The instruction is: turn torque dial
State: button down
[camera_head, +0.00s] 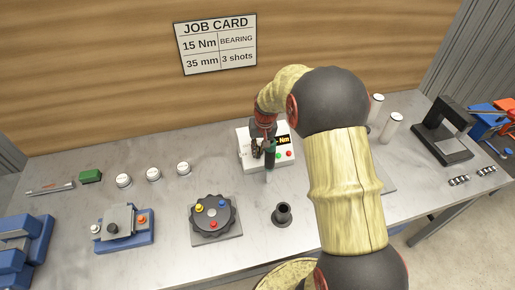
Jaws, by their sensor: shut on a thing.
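A white torque box (249,152) stands at the back middle of the grey bench. It has a dark display with "Nm" in yellow on its right, its digits mostly covered, and green and red buttons below. My gripper (264,154) reaches down in front of the box's left part and is shut on the torque dial there. The fingers hide the dial, so its pointer and setting cannot be read. The job card (216,45) on the wood wall reads 15 Nm, BEARING, 35 mm, 3 shots.
A black round plate with coloured knobs (213,214) and a dark cup-like piece (283,214) stand in front. A blue fixture (124,230) and several white round pieces lie left. A black press (442,135) and white cylinders (391,127) stand right. My arm covers the middle right.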

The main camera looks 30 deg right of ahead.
jog(key=m+y, duration=0.1)
jog(key=m+t+b, duration=0.1)
jog(key=m, duration=0.1)
jog(key=shift+d+f+y, duration=0.15)
jog(key=shift+d+y, duration=0.1)
jog(key=shift+y, duration=0.15)
jog(key=shift+s+m+t+y+b, duration=0.15)
jog(key=shift+m+t+y+b, duration=0.5)
jog(key=shift+m+b, duration=0.85)
jog(key=c, duration=2.1)
grip_release()
jog(key=v, duration=1.2)
jog(key=shift+s+d, duration=0.1)
jog(key=shift+s, duration=0.05)
